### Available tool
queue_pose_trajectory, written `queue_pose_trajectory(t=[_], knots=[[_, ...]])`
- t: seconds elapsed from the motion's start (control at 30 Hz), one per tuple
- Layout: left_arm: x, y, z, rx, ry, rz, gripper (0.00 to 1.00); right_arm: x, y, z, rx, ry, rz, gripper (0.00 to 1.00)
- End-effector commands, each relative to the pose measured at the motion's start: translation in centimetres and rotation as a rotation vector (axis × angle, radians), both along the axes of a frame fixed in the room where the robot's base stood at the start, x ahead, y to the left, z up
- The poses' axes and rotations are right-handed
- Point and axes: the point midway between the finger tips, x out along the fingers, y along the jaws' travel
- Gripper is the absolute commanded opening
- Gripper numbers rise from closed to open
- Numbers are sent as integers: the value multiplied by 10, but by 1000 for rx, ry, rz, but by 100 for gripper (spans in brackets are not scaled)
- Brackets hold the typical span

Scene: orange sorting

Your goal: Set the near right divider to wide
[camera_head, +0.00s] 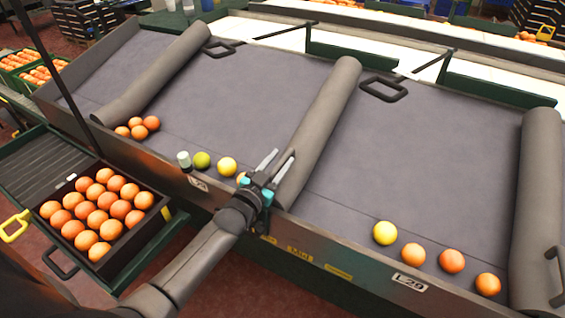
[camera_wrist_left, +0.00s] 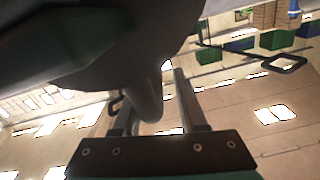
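Three grey padded dividers lie across the sorting table (camera_head: 430,130) in the head view: a left one (camera_head: 155,75), a middle one (camera_head: 325,120) and a right one (camera_head: 538,190). The right divider has a black handle (camera_head: 556,278) at its near end, cut by the picture edge. The middle divider has a black handle (camera_head: 384,90) at its far end. My left gripper (camera_head: 276,160) is over the middle divider's near end, its two fingers apart. In the left wrist view, the open fingers (camera_wrist_left: 155,105) show with a rounded grey form between or beyond them. My right gripper is not in view.
Several oranges (camera_head: 452,261) and a yellow fruit (camera_head: 385,233) lie along the near edge between the middle and right dividers. A dark crate of oranges (camera_head: 155,200) stands at the left. The lane surfaces farther back are clear.

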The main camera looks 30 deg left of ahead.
Motion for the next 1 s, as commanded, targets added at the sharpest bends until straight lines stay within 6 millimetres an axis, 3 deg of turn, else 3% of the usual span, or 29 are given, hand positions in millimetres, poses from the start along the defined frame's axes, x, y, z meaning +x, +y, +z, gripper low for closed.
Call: queue_pose_trajectory(t=[0.13,0.53,1.0], knots=[[0,1,-2,0,4,2,52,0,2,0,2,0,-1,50],[-10,-1,-1,-3,3,-1,52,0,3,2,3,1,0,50],[-87,1,-2,-2,7,-1,52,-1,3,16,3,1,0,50]])
